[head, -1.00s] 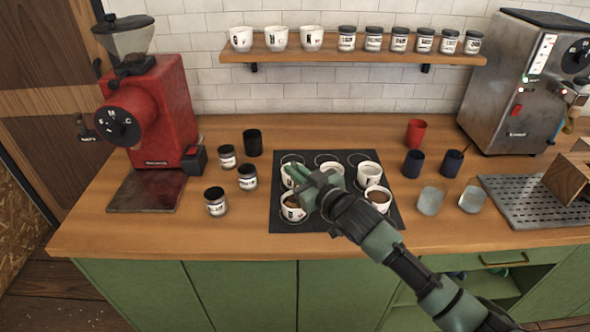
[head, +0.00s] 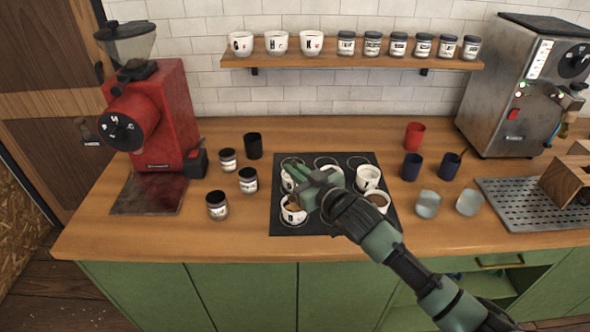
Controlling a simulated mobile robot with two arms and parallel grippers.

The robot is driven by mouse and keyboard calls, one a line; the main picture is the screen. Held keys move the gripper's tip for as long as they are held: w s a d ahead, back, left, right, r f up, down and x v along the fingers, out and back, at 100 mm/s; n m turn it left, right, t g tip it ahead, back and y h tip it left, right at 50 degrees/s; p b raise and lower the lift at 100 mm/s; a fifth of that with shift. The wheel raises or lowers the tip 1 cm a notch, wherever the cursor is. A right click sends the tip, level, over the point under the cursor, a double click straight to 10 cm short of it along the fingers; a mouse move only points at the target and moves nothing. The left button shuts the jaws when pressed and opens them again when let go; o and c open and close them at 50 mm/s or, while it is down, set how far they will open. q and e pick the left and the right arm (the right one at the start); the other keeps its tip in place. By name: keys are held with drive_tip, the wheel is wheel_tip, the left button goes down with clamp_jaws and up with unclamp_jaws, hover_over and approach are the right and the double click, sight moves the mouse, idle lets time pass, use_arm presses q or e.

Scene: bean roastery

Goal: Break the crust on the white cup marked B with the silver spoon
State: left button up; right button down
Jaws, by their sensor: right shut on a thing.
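White cups stand on a black mat (head: 330,224). The front left cup (head: 293,218) holds brown coffee, and my right gripper (head: 297,183) is just above and behind it. The mark on this cup is too small to read for sure. Another white cup (head: 287,184) behind it is partly covered by my gripper. More white cups stand at back right (head: 368,178) and front right (head: 378,199), partly behind my arm. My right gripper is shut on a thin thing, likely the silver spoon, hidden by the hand. My left gripper is out of view.
Dark-lidded jars (head: 217,205) and a black cup (head: 253,145) stand left of the mat. Blue cups (head: 411,167), a red cup (head: 414,136) and glasses (head: 428,204) stand right. A red grinder (head: 160,120) is at left. The front counter edge is clear.

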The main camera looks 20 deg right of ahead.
drive_tip(key=shift+r+p, duration=2.25)
drive_tip(key=shift+r, duration=0.25)
drive_tip(key=shift+f, duration=0.1)
